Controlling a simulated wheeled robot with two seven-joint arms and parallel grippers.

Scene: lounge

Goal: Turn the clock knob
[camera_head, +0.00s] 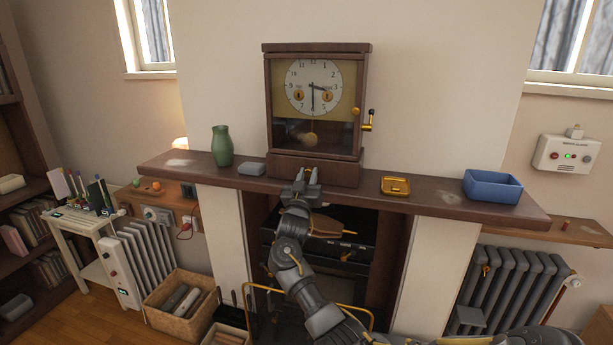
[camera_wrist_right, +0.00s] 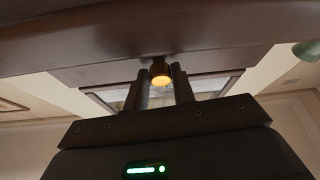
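The wooden clock (camera_head: 316,95) stands on the mantel shelf (camera_head: 440,203), with a white dial, a glass front and a brass crank (camera_head: 367,122) on its right side. My right gripper (camera_head: 306,174) reaches up to the clock's base from the front. A small brass knob (camera_wrist_right: 160,75) shows in the right wrist view, between the two fingertips of my right gripper (camera_wrist_right: 161,80). In the head view the fingers mostly hide this knob. My left gripper is not in view.
On the shelf, a green vase (camera_head: 222,146) and a grey box (camera_head: 252,169) stand left of the clock. A brass tray (camera_head: 395,186) and a blue bin (camera_head: 492,187) stand to its right. A dark fireplace opening (camera_head: 345,222) lies below, behind my right arm.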

